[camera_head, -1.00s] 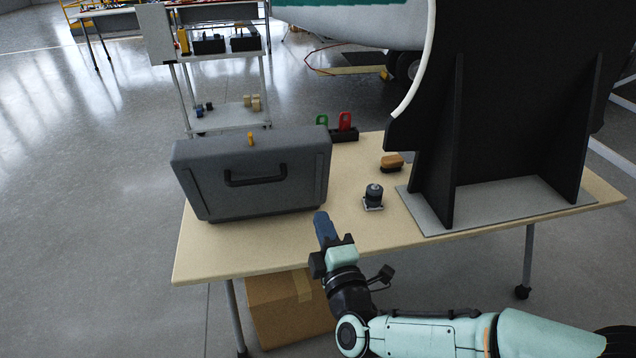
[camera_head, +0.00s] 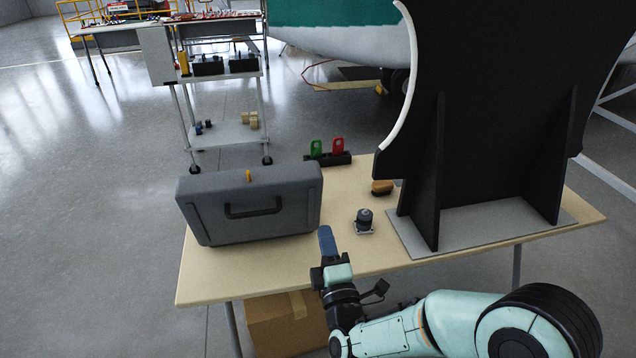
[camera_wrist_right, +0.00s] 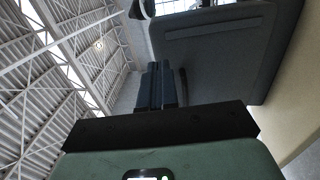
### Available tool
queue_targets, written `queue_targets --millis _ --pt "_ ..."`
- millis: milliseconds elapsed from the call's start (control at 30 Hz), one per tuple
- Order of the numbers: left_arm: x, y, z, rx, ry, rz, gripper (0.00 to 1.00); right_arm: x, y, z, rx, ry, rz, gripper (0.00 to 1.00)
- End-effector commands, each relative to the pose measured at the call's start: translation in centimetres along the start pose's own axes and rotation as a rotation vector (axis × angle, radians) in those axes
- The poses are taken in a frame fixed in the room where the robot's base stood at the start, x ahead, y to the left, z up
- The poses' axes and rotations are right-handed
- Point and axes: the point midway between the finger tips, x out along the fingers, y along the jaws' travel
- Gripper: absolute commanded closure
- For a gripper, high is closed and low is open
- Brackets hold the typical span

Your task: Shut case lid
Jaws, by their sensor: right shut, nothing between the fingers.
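A dark grey hard case (camera_head: 250,225) stands on the left of the wooden table (camera_head: 205,285). Its black handle is on the side facing me, and a small orange latch (camera_head: 248,175) is at the top edge. In the right wrist view the fingers (camera_wrist_right: 156,82) point toward the case (camera_wrist_right: 215,60), apparently with a gap. My left gripper is out of view.
A holder with green and red tags (camera_head: 328,158) is behind. A tall black stand (camera_head: 490,110) fills the table's right. A cardboard box (camera_head: 280,325) is below.

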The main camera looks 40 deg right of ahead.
Motion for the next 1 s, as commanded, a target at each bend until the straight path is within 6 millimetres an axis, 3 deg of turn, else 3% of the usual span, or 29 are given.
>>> queue_targets --millis 67,233,600,800,1000 --pt "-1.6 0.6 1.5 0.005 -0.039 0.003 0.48 0.2 0.3 -0.1 -0.001 0.007 -0.005 1.00" --pt "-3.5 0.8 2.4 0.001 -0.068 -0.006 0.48 3.0 0.3 -0.1 -0.001 0.005 -0.003 1.00" --pt "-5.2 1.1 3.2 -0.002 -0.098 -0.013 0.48 10.0 0.1 -0.1 0.000 0.004 0.000 1.00" --pt "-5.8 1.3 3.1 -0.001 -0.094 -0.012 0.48 11.5 0.0 -0.1 0.000 0.005 0.000 1.00" --pt "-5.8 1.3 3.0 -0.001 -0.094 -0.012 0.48 11.7 -0.1 -0.1 0.001 0.005 0.000 1.00"
